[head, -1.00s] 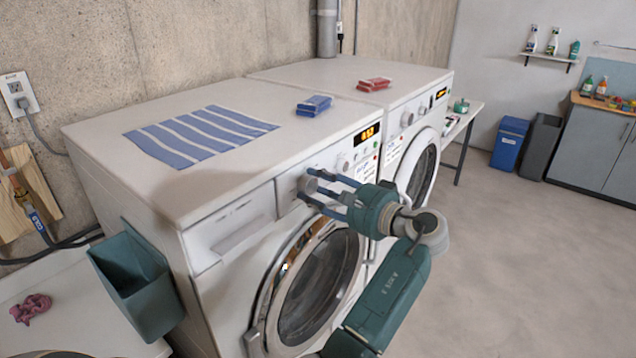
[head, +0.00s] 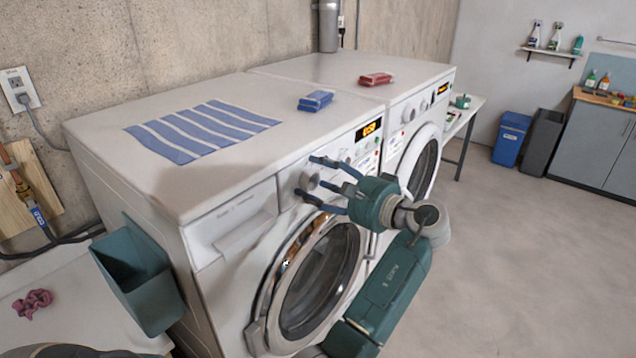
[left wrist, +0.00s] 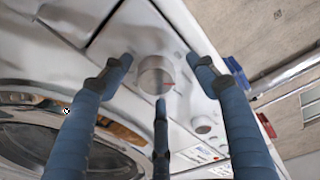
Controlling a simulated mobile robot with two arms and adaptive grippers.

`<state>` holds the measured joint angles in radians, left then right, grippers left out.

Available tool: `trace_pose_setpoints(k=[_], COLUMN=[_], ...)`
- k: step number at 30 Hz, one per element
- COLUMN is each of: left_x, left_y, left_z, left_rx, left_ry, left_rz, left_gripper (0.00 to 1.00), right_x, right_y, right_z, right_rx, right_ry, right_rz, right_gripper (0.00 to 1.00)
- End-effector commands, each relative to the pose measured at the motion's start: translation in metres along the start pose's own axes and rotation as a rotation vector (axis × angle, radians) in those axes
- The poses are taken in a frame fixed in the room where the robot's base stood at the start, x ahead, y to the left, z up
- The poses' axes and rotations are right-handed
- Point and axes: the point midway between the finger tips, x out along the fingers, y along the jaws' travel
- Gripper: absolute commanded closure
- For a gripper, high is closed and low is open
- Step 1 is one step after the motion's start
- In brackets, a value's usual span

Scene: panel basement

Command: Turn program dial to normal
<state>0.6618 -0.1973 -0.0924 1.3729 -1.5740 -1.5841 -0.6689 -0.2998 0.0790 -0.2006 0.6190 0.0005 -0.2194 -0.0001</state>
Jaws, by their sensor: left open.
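The program dial (head: 309,182) is a round grey-white knob on the front panel of the near white washer (head: 228,300). In the left wrist view the dial (left wrist: 155,75) faces me, with a small red mark on its right side. My left gripper (head: 311,177) is open in front of the dial. Its three blue fingers are spread around the knob, two at the sides and one below in the wrist view. No finger clearly grips it; contact is hard to tell. The washer's display (head: 372,128) glows orange. My right gripper is not in view.
A striped cloth (head: 200,130) and a blue box (head: 315,101) lie on the washer. A second white machine (head: 340,68) with a red box (head: 376,79) stands beside it. A green bin (head: 135,275) hangs on the left side. The floor at right is clear.

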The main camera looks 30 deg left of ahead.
Motion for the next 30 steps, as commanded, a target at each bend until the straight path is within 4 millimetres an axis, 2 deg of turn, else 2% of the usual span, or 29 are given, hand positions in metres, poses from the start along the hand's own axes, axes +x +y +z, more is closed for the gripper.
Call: trace_pose_setpoints(k=[9,15,20,30], left_x=[-0.005,-0.007,-0.007,-0.007], left_y=[-0.058,-0.085,-0.092,-0.093], left_z=[0.011,0.016,0.018,0.018], left_rx=[-0.007,-0.005,-0.002,-0.002], left_ry=[0.0,-0.001,-0.001,-0.001], left_rz=[0.0,0.0,0.0,0.0], left_gripper=[0.41,0.41,0.41,0.41], right_x=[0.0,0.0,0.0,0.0], right_y=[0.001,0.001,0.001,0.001], right_z=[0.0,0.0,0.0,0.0], right_rx=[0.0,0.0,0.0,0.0], right_ry=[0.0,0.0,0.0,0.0], right_rz=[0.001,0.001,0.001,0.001], right_gripper=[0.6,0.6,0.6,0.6])
